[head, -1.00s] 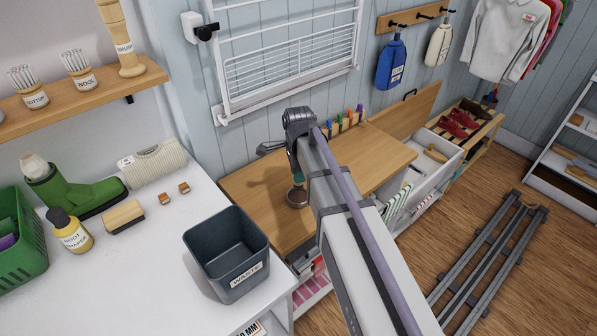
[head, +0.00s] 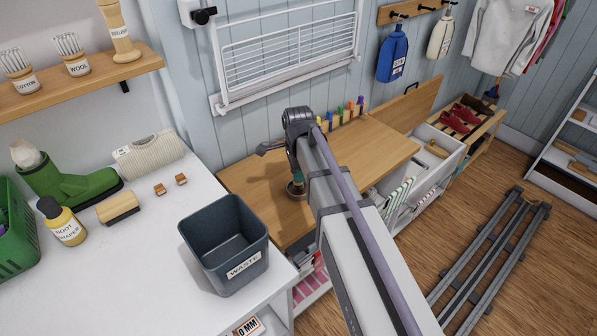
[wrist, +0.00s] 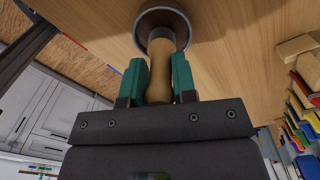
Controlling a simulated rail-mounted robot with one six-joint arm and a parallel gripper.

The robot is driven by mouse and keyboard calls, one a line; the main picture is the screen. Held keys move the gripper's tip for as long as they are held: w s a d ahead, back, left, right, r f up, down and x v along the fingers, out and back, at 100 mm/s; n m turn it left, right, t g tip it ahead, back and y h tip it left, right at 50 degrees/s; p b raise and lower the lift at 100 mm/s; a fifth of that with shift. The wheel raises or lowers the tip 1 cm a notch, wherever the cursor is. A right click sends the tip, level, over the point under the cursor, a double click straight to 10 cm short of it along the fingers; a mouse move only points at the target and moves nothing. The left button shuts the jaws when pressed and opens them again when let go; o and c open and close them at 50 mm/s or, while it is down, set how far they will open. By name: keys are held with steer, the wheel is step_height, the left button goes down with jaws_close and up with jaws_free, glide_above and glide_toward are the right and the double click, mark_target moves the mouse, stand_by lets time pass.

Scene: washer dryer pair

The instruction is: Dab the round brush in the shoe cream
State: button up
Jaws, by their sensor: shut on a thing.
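My gripper (wrist: 160,82) has green fingers shut on the wooden handle of the round brush (wrist: 160,68). In the wrist view the brush's far end meets a round, dark, grey-rimmed tin (wrist: 181,20), which I take to be the shoe cream. In the head view the tin (head: 296,193) sits on the wooden worktop (head: 258,196), directly below my gripper (head: 294,178). The brush head is at the tin's mouth. Whether the bristles touch the cream is hidden, and the arm covers part of this area.
A dark waste bin (head: 226,245) stands on the white table's right corner. Small colored items (head: 347,112) line the worktop's back edge. A raised wooden lid (head: 408,107) and white drawer bin (head: 440,148) are to the right. The worktop left of the tin is clear.

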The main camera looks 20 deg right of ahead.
steer(key=shift+f+b, duration=0.55)
steer(key=shift+f, duration=0.05)
stand_by(1.1)
steer(key=shift+r, duration=0.15)
step_height(320, 180, up, 7)
steer(key=p, duration=0.7)
